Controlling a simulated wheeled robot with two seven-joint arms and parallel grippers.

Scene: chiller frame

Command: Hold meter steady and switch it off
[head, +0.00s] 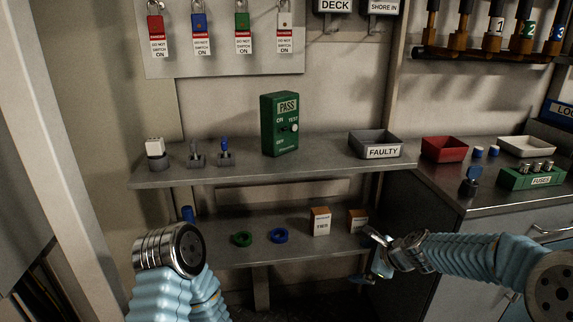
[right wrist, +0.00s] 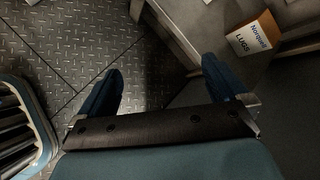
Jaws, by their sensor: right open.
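The meter (head: 280,132) is a green upright box on the upper shelf. Its top label reads PASS, and a pale round knob (head: 294,128) is on its front among small markings, including TEST. My right gripper (head: 378,256) is below and to the right of the meter, near the lower shelf's right end. In the right wrist view its two blue fingers are spread with nothing between them (right wrist: 165,92). My left arm rises at the lower left of the head view, but its gripper is not visible.
On the upper shelf (head: 325,160), a grey FAULTY tray (head: 376,143) stands right of the meter and several small parts stand left. The lower shelf holds a green ring (head: 241,239), a blue ring (head: 280,236) and small boxes. A LUGS box (right wrist: 252,36) is near my right gripper.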

